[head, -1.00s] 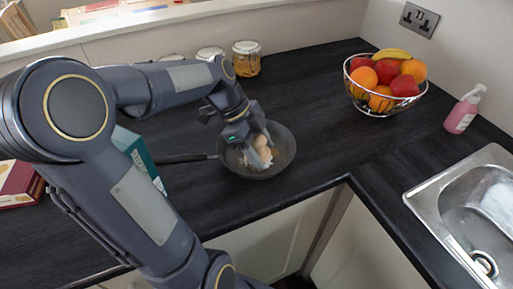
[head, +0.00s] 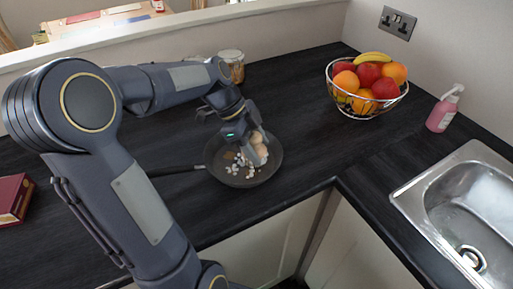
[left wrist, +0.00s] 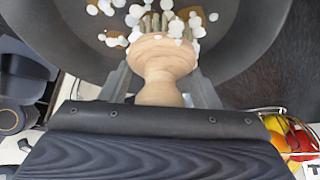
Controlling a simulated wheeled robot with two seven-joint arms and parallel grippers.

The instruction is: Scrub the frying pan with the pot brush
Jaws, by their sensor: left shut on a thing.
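The dark frying pan (head: 232,178) sits on the black worktop, with its handle (head: 178,170) pointing left. Pale suds or crumbs and brown spots show on its inside. My left gripper (head: 251,150) is over the pan and shut on the wooden pot brush (head: 260,152). In the left wrist view the brush (left wrist: 162,62) stands between the two fingers, bristles toward the inside of the pan (left wrist: 245,50). White blobs cover part of the bristles, and whether they touch the pan is hard to tell. My right gripper is not in view.
A wire bowl of fruit (head: 365,112) stands at the back right, by a pink soap bottle (head: 440,112). A steel sink (head: 420,190) is at the right. A glass jar (head: 233,68) stands behind my arm. A dark red box (head: 12,198) lies at the left.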

